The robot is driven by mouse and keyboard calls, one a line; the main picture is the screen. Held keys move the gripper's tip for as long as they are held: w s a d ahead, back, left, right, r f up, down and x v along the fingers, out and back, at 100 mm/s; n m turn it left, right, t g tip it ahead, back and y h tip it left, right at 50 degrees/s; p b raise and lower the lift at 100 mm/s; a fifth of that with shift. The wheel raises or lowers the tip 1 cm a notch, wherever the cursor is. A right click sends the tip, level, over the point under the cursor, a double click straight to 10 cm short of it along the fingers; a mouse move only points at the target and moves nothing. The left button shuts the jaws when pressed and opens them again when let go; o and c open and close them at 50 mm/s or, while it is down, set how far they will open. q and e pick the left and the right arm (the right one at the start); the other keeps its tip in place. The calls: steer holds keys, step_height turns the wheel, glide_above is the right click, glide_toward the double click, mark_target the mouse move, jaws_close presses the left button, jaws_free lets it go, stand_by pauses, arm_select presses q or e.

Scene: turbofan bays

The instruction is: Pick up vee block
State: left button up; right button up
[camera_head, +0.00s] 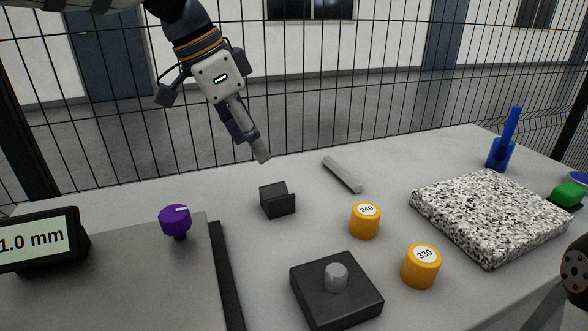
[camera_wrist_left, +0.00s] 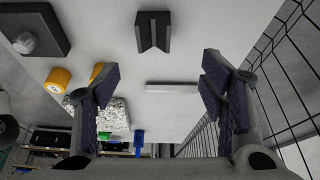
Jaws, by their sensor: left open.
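The vee block (camera_head: 278,200) is a small dark grey block with a V notch, resting on the grey table left of the middle. In the left wrist view the vee block (camera_wrist_left: 153,30) shows near the top centre, its notch visible, beyond the space between the fingers. My left gripper (camera_head: 258,150) is above the table behind the vee block, pointing down, apart from it. In the left wrist view my left gripper (camera_wrist_left: 160,92) has its purple-padded fingers wide apart with nothing between them.
A grey bar (camera_head: 342,174) lies behind right of the vee block. Yellow cylinders (camera_head: 365,222) (camera_head: 420,267), a dark base with a peg (camera_head: 310,296) and a speckled slab (camera_head: 480,212) stand to the right. A purple knob (camera_head: 176,221) is left. A wire fence (camera_head: 330,110) runs behind.

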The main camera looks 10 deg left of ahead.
mark_target(277, 190)
arm_select(q)
steer(key=x, duration=0.7)
steer(key=s+x, duration=0.1)
steer(key=x, duration=0.2)
steer(key=shift+d+f+b, duration=0.15)
steer(key=shift+f+b, duration=0.15)
steer(key=shift+f, duration=0.1)
steer(key=shift+w+d+f, duration=0.15)
steer(key=shift+w+f, duration=0.05)
steer(key=shift+f, duration=0.15)
steer(key=shift+r, duration=0.1)
jaws_close()
arm_select(e)
steer(key=shift+s+f, duration=0.4)
steer(key=shift+s, duration=0.45)
